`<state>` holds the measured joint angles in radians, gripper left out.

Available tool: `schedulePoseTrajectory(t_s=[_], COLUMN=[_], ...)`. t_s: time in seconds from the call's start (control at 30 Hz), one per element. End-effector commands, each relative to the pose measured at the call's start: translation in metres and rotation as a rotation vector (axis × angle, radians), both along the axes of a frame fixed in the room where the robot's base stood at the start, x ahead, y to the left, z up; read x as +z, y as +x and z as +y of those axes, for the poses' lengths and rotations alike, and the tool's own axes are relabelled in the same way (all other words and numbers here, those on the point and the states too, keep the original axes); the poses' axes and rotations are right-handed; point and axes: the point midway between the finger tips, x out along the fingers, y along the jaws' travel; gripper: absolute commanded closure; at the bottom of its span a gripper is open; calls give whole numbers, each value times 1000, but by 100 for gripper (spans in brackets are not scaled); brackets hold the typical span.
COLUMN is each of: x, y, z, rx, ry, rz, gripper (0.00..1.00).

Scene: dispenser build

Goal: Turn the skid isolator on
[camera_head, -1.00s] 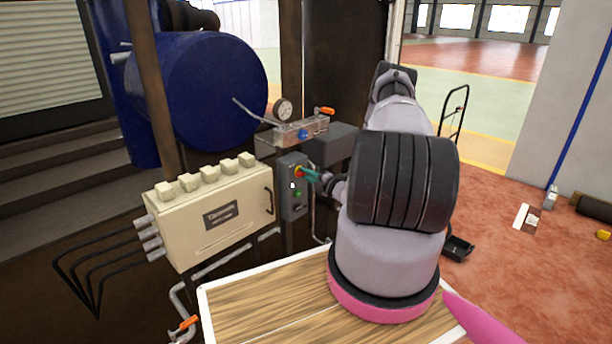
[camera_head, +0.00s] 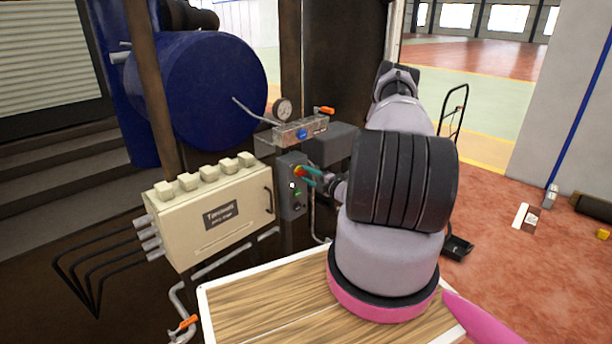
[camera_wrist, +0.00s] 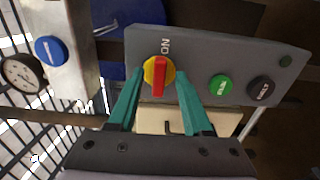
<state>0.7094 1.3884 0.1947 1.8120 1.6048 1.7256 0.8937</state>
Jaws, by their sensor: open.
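The skid isolator is a red handle on a yellow round plate (camera_wrist: 159,76) on a grey control box (camera_wrist: 215,50) in the wrist view. The word ON is marked beside the plate. The red handle lies along the line towards that mark. In the head view the isolator (camera_head: 298,171) sits at the top of the grey box (camera_head: 291,200). My gripper (camera_wrist: 157,80) is open, its two teal fingers on either side of the yellow plate and handle. I cannot tell whether the fingers touch it. In the head view the teal fingers (camera_head: 312,175) are at the box front.
A green button (camera_wrist: 221,84) and a black button (camera_wrist: 261,88) sit on the same box. A blue button (camera_wrist: 51,50) and a gauge (camera_wrist: 22,73) are nearby. A cream cabinet (camera_head: 206,240) stands left of the box, below a blue tank (camera_head: 215,90).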

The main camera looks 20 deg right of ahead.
Motion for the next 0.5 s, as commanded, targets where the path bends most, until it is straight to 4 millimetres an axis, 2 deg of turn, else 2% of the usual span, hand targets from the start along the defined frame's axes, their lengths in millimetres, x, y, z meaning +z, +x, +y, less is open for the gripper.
schedulePoseTrajectory(t_s=[0.3, 0.5], x=[-1, 0], y=[-59, -85], z=[-23, -32], rx=[-5, -3], ry=[2, 1], rz=[3, 1], gripper=[50, 50])
